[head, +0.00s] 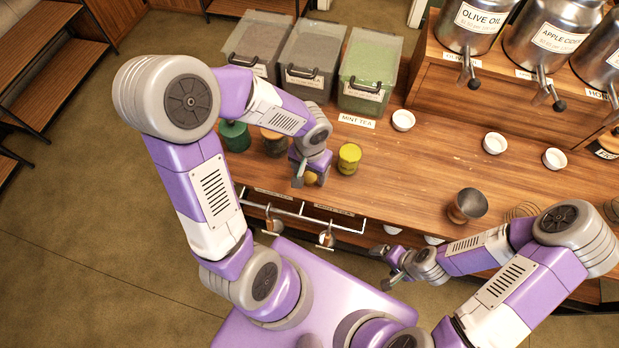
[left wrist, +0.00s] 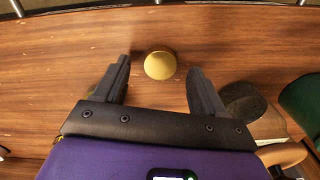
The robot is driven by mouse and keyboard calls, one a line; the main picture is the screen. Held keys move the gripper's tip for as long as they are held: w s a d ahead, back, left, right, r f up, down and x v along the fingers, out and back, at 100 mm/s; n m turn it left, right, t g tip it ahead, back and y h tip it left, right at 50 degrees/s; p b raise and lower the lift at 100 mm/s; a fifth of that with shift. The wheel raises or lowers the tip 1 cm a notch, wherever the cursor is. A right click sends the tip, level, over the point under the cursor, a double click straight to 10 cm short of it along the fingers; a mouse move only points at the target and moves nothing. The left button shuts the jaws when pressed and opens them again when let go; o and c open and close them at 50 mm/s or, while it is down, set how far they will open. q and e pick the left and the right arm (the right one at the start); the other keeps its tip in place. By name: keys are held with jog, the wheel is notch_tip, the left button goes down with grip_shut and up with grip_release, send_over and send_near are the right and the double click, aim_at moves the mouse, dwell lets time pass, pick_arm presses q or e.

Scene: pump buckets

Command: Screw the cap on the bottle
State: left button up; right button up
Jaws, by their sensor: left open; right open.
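A small round yellow piece (head: 311,178) sits on the table near the front edge, partly hidden under my left gripper (head: 308,178). It looks like a cap, but I cannot tell for sure. In the left wrist view the yellow piece (left wrist: 160,65) lies ahead of and between the two open fingers (left wrist: 160,85), touching neither. A yellow-green canister (head: 349,158) stands upright just right of my left gripper. I cannot make out which container is the bottle. My right gripper (head: 386,268) is open and empty in front of the table.
A green canister (head: 235,136) and a brown one (head: 273,143) stand left of my left gripper. Lidded bins (head: 368,70) stand behind. A metal cup (head: 467,205) and white bowls (head: 403,120) are to the right. Hooks hang on a rail (head: 300,215) below the front edge.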

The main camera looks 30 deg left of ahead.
aim_at(310, 176)
pick_arm(q)
jog(key=shift+f, duration=0.7)
jog(key=shift+r, duration=0.1)
jog(key=c, duration=1.1)
notch_tip(310, 176, up, 10)
jog(key=p, duration=0.3)
jog(key=shift+p, duration=0.35)
